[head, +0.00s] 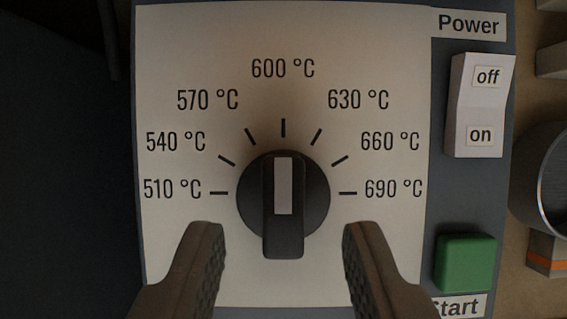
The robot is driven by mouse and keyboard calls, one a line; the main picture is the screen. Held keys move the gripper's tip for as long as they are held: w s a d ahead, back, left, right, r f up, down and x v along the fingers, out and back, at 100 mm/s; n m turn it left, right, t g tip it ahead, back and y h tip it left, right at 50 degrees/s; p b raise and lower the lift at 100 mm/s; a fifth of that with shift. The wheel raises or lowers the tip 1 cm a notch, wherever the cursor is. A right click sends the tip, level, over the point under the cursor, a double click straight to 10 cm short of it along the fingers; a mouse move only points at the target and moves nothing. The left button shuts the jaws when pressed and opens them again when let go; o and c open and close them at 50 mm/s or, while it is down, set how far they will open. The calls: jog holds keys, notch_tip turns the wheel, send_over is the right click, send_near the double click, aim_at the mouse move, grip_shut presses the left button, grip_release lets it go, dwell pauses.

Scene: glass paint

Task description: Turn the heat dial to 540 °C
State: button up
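The heat dial (283,189) is a round black knob with a raised grip bar and a pale grey stripe, in the middle of the head view. Its bar stands upright and the stripe end points up at the 600 °C mark. The 540 °C label (176,142) is at the upper left of the dial, with its tick beside it. My gripper (283,240) is open and empty. Its two fingers show at the lower left and lower right, one on each side of the dial's lower part, apart from it in the picture. How far they are from the panel is hard to tell.
The white panel (190,50) carries labels from 510 to 690 °C. To the right are a white power rocker switch (480,105) and a green start button (466,262), close to my right finger. A grey round object (545,180) is cut off at the right edge.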

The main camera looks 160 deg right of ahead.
aim_at(285, 211)
jog(key=shift+x, duration=1.4)
grip_shut()
jog(key=shift+n, duration=0.3)
jog(key=n+y, duration=0.1)
jog(key=n, duration=0.1)
jog(key=n+y, duration=0.1)
jog(key=n, duration=0.2)
jog(key=shift+w+d+g, duration=0.15)
jog(key=shift+d+g, duration=0.05)
jog(key=shift+g, duration=0.2)
jog(key=n+g, duration=0.1)
jog(key=n, duration=0.2)
jog(key=n+g+y, duration=0.1)
jog(key=n, duration=0.2)
jog(key=shift+w, duration=0.1)
jog(key=shift+n, duration=0.3)
